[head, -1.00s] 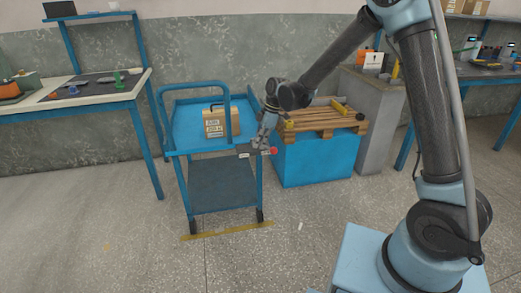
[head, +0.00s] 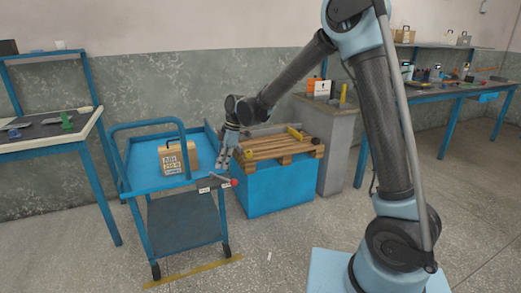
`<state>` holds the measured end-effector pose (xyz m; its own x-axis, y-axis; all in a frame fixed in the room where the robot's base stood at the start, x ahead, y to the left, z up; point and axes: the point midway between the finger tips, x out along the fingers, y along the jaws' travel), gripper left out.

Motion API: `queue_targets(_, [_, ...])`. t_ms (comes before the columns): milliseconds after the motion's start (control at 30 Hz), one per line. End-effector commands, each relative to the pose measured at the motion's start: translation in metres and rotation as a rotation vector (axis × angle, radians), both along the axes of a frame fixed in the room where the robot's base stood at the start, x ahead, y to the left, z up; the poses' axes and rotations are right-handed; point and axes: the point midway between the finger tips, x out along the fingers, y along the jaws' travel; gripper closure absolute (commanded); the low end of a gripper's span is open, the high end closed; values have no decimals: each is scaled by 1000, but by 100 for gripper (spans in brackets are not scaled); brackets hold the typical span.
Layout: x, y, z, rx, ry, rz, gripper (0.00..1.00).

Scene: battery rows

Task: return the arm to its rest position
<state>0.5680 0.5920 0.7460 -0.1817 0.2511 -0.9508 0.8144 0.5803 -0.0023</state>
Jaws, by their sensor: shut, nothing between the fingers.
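My arm reaches up from its base at the right and bends down to the left. My gripper (head: 223,162) hangs at the right edge of the blue cart (head: 138,183), between it and the blue crate with a wooden pallet on top. The gripper points down and its fingers look close together, with nothing seen between them. A tan box with labels (head: 177,158) stands on the cart's upper tray, left of the gripper and apart from it.
The wooden pallet (head: 265,150) on the blue crate (head: 272,190) carries a few tools. A grey pedestal (head: 332,150) stands behind it. Workbenches stand at the left (head: 50,150) and right (head: 455,94). The floor in front is open, with a yellow strip (head: 195,271) by the cart.

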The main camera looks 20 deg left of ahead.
Motion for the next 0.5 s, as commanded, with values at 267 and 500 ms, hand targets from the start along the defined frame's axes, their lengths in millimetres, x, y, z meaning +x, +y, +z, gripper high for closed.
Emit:
queue_targets(267, [16,-35,18,-13,0,-97,100])
queue_targets(500, [43,-121,54,-45,3,-340,100])
